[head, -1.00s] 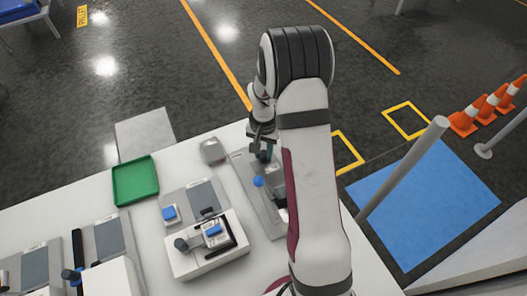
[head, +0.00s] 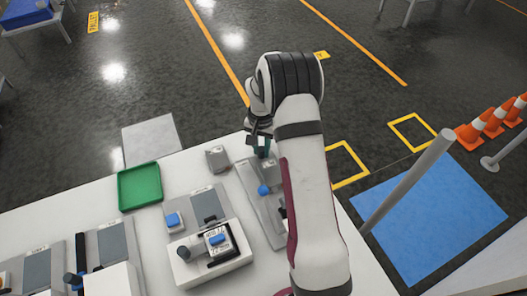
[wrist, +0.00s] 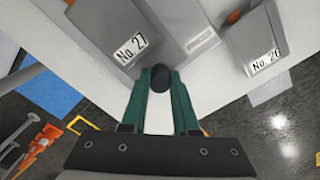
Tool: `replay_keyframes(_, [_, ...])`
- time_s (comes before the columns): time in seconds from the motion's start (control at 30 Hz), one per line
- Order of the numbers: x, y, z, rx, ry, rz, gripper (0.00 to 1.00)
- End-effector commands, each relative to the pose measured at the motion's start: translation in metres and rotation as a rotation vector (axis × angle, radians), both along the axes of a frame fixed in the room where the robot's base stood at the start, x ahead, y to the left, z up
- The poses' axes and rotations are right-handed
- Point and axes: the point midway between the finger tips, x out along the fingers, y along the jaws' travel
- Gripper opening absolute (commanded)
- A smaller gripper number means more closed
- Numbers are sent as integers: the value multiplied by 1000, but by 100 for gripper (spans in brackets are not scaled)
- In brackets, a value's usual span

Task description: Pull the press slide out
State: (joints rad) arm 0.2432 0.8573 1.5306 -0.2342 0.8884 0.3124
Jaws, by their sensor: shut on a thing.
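In the wrist view my gripper (wrist: 160,80) has its two green fingers closed around a dark round knob (wrist: 161,77). The knob is at the edge of a grey block labelled No. 27 (wrist: 120,30); I take this to be the press slide's unit. In the head view my gripper (head: 262,150) is at the far end of a long grey plate (head: 264,222). A grey block (head: 268,172) and a blue ball knob (head: 263,190) sit on that plate. My arm hides part of the plate's right side.
A small grey block (head: 218,157), apparently No. 26 (wrist: 258,48), stands to the left of my gripper. A green tray (head: 139,201) and a white fixture (head: 187,268) share the white table. A grey post (head: 408,180) rises at the right.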

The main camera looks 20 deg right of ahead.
Motion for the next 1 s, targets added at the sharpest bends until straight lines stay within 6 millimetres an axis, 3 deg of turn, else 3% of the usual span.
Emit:
replay_keyframes(0.1, [5,0,2,-4,-17,6,0])
replay_keyframes(0.13, [6,0,2,-4,-18,7,34])
replay_keyframes(0.2, [5,0,2,-4,-17,7,41])
replay_keyframes(0.4, [4,0,3,-3,-13,5,41])
replay_keyframes(0.53, [4,0,18,-4,-15,5,41])
replay_keyframes(1.0, [4,1,140,-4,-18,6,41])
